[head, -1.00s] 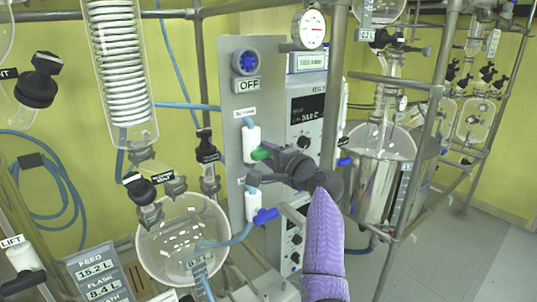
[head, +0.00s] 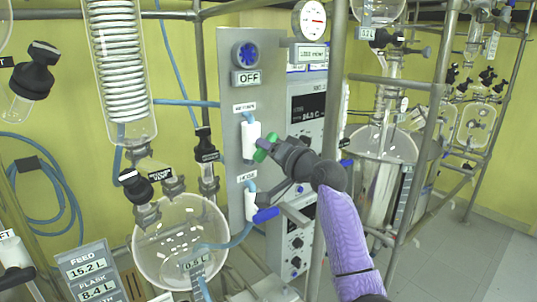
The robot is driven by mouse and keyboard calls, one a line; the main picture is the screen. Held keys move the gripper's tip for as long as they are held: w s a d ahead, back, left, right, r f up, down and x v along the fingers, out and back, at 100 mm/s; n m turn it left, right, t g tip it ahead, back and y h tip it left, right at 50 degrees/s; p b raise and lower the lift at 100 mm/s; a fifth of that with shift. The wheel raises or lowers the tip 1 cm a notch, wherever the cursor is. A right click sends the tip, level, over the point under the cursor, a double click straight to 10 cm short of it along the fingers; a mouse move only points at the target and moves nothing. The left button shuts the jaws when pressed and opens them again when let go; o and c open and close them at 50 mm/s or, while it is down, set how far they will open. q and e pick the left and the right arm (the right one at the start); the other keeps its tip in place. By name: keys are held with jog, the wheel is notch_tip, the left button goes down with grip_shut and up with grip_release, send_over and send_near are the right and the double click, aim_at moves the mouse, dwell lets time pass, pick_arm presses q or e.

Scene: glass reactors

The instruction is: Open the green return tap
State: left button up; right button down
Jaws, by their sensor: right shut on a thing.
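The green return tap (head: 263,150) is a green handle on a white valve body (head: 249,140), on the grey panel in the middle of the head view. The label above the valve is too small to read surely. My right gripper (head: 267,148) comes in from the lower right on a purple-sleeved arm and is shut on the green handle. Its dark fingers hide part of the handle. The handle looks tilted, its upper end toward the right. A blue-handled tap (head: 264,215) sits just below on the same panel. My left gripper is not in view.
The panel (head: 229,103) also carries a blue knob (head: 246,55) and an OFF sign (head: 246,78). A metal post (head: 333,90) stands right of the panel, close to my right arm. A round glass flask (head: 178,240) and a coil condenser (head: 124,70) stand to the left.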

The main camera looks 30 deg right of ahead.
jog(key=n+b, duration=0.1)
jog(key=n, duration=0.3)
jog(key=shift+f+n, duration=0.15)
jog(key=shift+n, duration=0.15)
jog(key=shift+n+b, duration=0.3)
jog(key=shift+n, duration=1.9)
jog(key=shift+c, duration=2.2)
grip_release()
jog(key=shift+s, duration=0.1)
